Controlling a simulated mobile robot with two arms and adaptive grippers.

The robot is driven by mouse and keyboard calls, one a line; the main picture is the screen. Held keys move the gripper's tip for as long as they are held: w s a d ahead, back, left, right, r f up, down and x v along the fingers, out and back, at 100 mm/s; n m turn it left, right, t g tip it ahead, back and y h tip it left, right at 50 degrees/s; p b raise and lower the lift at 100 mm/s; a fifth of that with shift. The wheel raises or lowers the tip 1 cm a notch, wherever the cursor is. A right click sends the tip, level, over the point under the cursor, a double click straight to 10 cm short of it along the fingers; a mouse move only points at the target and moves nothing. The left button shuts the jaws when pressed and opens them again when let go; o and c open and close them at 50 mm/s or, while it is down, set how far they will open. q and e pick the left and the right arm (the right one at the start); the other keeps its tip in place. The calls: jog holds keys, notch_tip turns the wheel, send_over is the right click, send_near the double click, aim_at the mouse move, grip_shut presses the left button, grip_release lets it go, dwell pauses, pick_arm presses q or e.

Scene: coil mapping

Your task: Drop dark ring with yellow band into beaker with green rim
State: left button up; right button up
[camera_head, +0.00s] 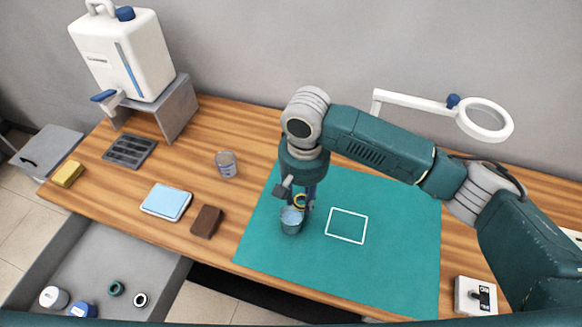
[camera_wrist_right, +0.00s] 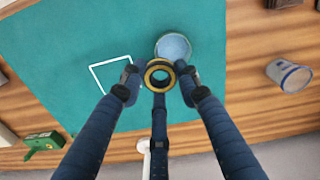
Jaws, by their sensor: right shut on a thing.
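My right gripper (camera_head: 301,201) is shut on a dark ring with a yellow band (camera_wrist_right: 148,76), which sits between the fingertips in the right wrist view. In the head view, the gripper points down and holds the ring just above a beaker (camera_head: 291,224). That beaker stands upright on the green mat (camera_head: 395,255). In the right wrist view, the beaker (camera_wrist_right: 173,47) appears just beyond the ring, its round mouth facing me; its rim looks greenish, though the colour is hard to tell. My left gripper is not in view.
A second beaker with blue marking (camera_head: 226,165) stands on the wood left of the mat. A blue-topped pad (camera_head: 166,202) and brown block (camera_head: 206,221) lie nearby. The open drawer (camera_head: 105,262) holds two rings and jars. A white square outline (camera_head: 346,226) marks clear mat.

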jog(key=shift+a+r+p, duration=0.55)
jog(key=shift+a+r, duration=0.1)
jog(key=shift+a, duration=0.15)
pick_arm(q)
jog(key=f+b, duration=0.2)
jog(key=b, duration=0.1)
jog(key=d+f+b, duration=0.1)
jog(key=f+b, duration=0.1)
jog(key=b, duration=0.2)
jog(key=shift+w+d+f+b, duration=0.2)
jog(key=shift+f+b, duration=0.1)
pick_arm(e)
notch_tip(320, 180, down, 6)
jog(key=shift+w+a+f, duration=0.25)
jog(key=shift+w+a, duration=0.05)
jog(key=shift+a, duration=0.05)
pick_arm(q)
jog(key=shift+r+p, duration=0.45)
jog(key=shift+p, duration=0.05)
pick_arm(e)
jog(key=shift+r, duration=0.1)
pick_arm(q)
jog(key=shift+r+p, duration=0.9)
